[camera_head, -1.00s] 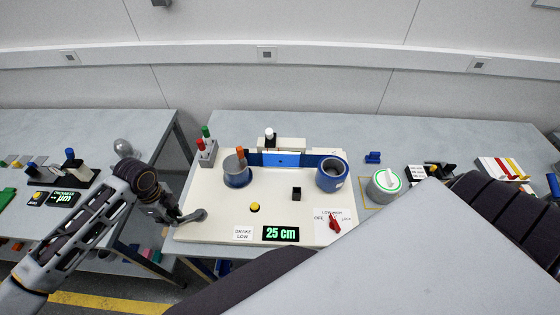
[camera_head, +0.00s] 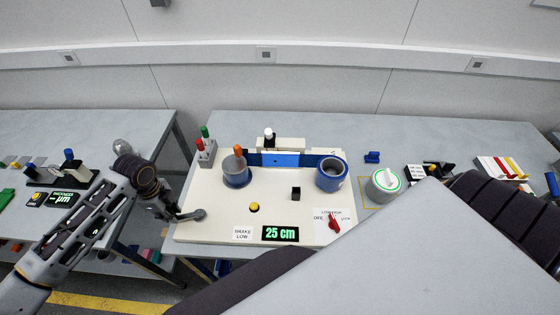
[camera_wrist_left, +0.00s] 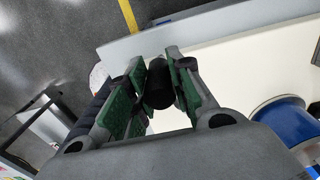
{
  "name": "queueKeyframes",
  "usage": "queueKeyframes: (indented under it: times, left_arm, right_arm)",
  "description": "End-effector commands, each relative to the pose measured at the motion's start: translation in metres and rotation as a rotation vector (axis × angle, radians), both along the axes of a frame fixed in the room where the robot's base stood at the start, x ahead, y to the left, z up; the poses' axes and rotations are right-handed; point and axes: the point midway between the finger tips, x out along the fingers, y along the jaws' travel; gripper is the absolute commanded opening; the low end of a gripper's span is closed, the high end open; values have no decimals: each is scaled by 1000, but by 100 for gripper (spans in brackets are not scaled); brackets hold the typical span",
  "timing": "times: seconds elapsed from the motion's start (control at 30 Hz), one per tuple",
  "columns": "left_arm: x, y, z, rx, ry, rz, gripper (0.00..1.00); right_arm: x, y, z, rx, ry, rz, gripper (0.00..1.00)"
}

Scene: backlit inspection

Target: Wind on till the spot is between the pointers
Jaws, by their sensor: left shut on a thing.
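The winder board (camera_head: 215,228) is cream-coloured. A left spool (camera_head: 236,175), blue and grey, and a right spool (camera_head: 331,176), blue with a pale core, stand on it. A bright blue strip (camera_head: 281,160) runs between them at the back. I cannot make out a spot or pointers there. The crank (camera_head: 199,214) is at the board's left front edge. My left gripper (camera_head: 172,214) is shut around its black handle (camera_wrist_left: 158,85), seen between the green-padded fingers in the left wrist view. The display (camera_head: 281,233) reads 25 cm. My right gripper is not visible.
A red selector knob (camera_head: 333,223) is on the board's right front. A yellow button (camera_head: 254,207) and black block (camera_head: 296,194) lie mid-board. A red-and-green-capped stand (camera_head: 206,153) is at the back left. A white-lidded round container (camera_head: 384,185) stands to the right.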

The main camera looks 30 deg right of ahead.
Motion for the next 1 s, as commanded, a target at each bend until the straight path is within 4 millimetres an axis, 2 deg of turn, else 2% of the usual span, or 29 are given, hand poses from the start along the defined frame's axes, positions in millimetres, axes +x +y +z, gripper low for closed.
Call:
queueKeyframes:
  times: [0.23,0.5,0.53,0.73,1.0]
  left_arm:
    - [9,-7,0,-5,1,-3,5]
    - [10,-7,0,-4,1,-4,5]
    - [10,-7,0,-4,1,-4,25]
    - [10,-7,0,-5,2,-4,50]
    - [11,-5,1,-2,0,-1,50]
  right_arm:
    - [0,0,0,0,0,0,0]
    - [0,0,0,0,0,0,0]
    - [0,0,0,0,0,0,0]
    - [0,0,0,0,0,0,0]
    - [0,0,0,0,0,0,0]
